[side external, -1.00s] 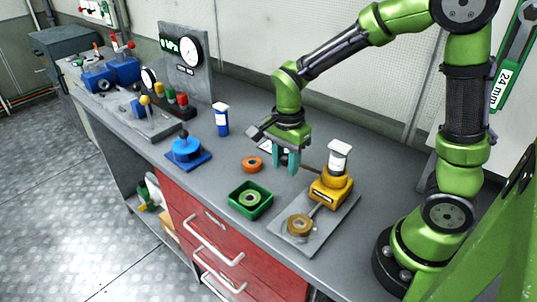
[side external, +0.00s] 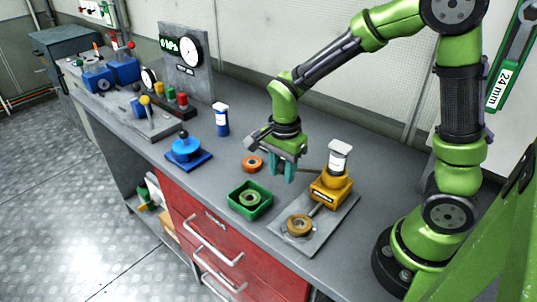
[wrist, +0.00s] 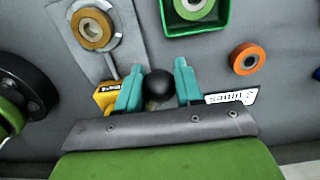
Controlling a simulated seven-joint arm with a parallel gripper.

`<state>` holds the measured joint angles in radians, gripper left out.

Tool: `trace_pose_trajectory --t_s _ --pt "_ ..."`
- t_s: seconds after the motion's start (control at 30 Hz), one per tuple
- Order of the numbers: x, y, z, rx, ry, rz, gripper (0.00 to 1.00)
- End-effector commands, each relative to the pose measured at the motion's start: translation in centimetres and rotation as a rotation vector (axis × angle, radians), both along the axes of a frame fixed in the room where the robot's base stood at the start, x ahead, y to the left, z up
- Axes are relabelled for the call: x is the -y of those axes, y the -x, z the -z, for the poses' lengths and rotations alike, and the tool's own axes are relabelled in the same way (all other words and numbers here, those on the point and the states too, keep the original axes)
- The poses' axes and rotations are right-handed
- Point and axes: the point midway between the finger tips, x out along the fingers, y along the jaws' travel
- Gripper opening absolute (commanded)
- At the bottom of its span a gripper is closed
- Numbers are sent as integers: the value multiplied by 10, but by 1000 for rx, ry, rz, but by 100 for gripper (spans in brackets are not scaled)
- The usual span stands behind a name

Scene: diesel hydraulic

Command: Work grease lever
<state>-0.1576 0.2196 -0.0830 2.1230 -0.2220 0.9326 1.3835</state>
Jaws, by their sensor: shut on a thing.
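The yellow grease pump (side external: 328,192) stands on a grey plate (side external: 322,228) at the right of the bench, with a white-labelled canister (side external: 339,160) on top. Its thin lever (side external: 309,170) reaches left to my gripper (side external: 283,173). In the wrist view, the lever's round black knob (wrist: 158,86) sits between the teal fingers of my gripper (wrist: 159,92), which is shut on it. The pump (wrist: 105,97) is partly hidden there by a finger. A brass ring-shaped part (side external: 299,226) sits at the plate's front and also shows in the wrist view (wrist: 91,29).
A green tray (side external: 265,207) holding a ring stands at the bench's front edge. An orange ring (side external: 252,163) lies left of my gripper. A blue bottle (side external: 221,120) and blue base (side external: 186,152) stand farther left. A gauge panel (side external: 186,58) rises behind.

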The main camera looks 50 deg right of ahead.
Motion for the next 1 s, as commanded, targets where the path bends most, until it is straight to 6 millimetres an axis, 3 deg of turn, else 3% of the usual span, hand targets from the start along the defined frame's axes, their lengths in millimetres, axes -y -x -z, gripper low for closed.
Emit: trace_pose_trajectory --t_s 1.0 --pt "-11 -1 21 3 -1 -2 14"
